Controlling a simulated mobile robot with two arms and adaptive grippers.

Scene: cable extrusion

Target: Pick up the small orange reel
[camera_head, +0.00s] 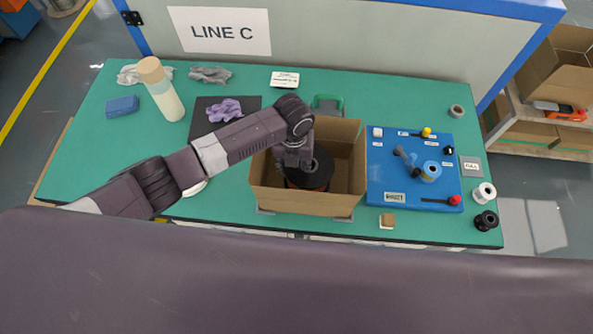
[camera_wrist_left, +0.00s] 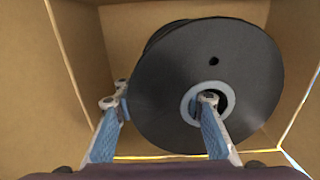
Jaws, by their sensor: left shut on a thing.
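A reel with a black flange (camera_head: 322,170) is inside the open cardboard box, with a strip of orange-brown showing below the flange in the head view. In the left wrist view the black flange (camera_wrist_left: 250,75) faces me, with a light grey hub ring around its centre hole. My left gripper (camera_wrist_left: 160,100) is shut on the reel: one finger reaches into the hub hole, the other is outside the flange's left edge. In the head view the wrist hides part of the reel. I cannot tell whether it touches the box floor. My right gripper is not in view.
The cardboard box (camera_head: 345,200) has walls close around the reel. A blue panel (camera_head: 385,180) with knobs stands right of it. White (camera_head: 484,193) and black (camera_head: 486,221) spools sit at right.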

